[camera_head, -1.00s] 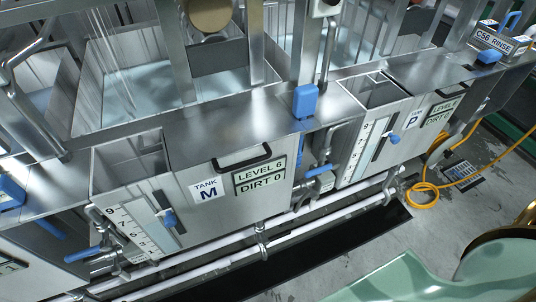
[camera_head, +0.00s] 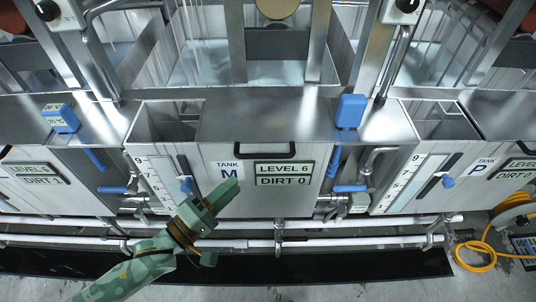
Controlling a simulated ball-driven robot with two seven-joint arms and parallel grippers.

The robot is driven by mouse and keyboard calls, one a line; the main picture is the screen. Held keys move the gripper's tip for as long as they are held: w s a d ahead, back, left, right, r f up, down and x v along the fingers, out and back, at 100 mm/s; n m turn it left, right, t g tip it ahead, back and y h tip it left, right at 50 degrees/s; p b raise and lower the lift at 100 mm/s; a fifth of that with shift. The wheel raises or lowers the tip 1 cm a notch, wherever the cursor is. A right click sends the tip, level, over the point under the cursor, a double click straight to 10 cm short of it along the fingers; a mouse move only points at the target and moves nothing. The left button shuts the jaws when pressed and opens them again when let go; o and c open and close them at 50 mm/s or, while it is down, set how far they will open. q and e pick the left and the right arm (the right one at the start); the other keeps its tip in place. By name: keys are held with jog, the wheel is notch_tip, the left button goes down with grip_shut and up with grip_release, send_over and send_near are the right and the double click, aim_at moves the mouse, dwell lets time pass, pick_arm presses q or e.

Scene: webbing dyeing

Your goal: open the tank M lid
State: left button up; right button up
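Tank M (camera_head: 220,205) is in the middle, a steel box with a white front label reading TANK M, LEVEL 6 and DIRT 0. Its lid (camera_head: 265,115) is a flat steel plate lying down over the right part of the tank top. A black handle (camera_head: 272,155) is at the lid's front edge. My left gripper (camera_head: 229,190) is in front of the tank, below the handle, and appears apart from it. Its fingers overlap in this view, so I cannot tell how far apart they are. My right gripper is out of view.
An open slot (camera_head: 168,121) shows left of the lid. A blue box (camera_head: 351,111) stands right of the lid, and blue valve handles (camera_head: 350,188) flank the tank. White pipes (camera_head: 340,241) run along the front. Tank P (camera_head: 478,190) is at the right; a yellow hose (camera_head: 470,246) lies on the floor.

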aim_at(266, 154)
pick_arm(q)
jog(key=b+x, duration=0.1)
jog(key=x, duration=1.1)
jog(key=shift+w, duration=0.1)
grip_shut()
